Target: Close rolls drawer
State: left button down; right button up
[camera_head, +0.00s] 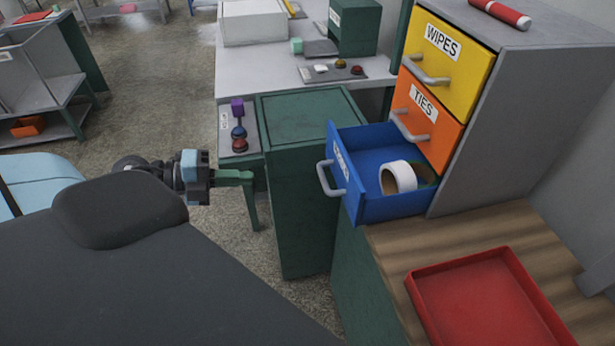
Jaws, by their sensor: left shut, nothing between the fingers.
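The blue bottom drawer (398,208) of the grey cabinet is pulled out toward the left. Its label is seen at a steep angle and I cannot read it fully. A white roll (398,177) stands inside, with a green and tan roll (424,176) partly hidden behind it. The drawer's grey handle (323,179) is on its left face. My left gripper (248,177) is shut and empty, its fingers pointing right, to the left of the handle and apart from it. My right gripper is not in view.
The yellow WIPES drawer (446,55) and orange TIES drawer (427,115) above are shut. A green cabinet (300,200) stands between my gripper and the drawer. A red tray (485,305) lies on the wooden top. A red cylinder (500,14) lies on the grey cabinet (545,90).

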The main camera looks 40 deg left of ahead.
aim_at(321, 177)
pick_arm(q)
jog(key=shift+w, duration=0.1)
